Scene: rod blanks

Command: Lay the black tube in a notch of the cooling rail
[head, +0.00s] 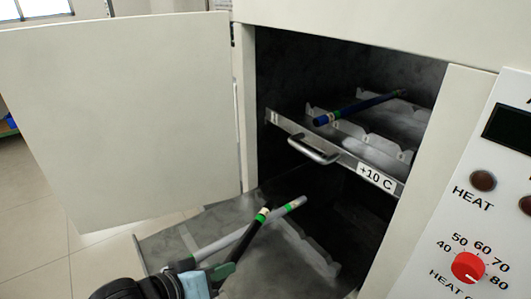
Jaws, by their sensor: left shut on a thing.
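My left gripper (222,270) comes in at the bottom, low in front of the open cabinet. It is shut on the black tube (247,238), which slants up and away to the right, with green and pale bands near its far end. The tube's lower part is hidden at the gripper. Notched metal rails (375,139) stand on the upper shelf, marked +10 C. Another rail (305,248) shows on the lower tray, partly hidden. I cannot tell which is the cooling rail. My right gripper is not in view.
A grey tube (220,241) with green bands lies across the lower tray (160,243), behind the black tube. A dark blue tube (360,107) lies across the upper rails. The shelf handle (314,151) juts forward. The cabinet door (120,115) stands open at left; a control panel (490,200) is at right.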

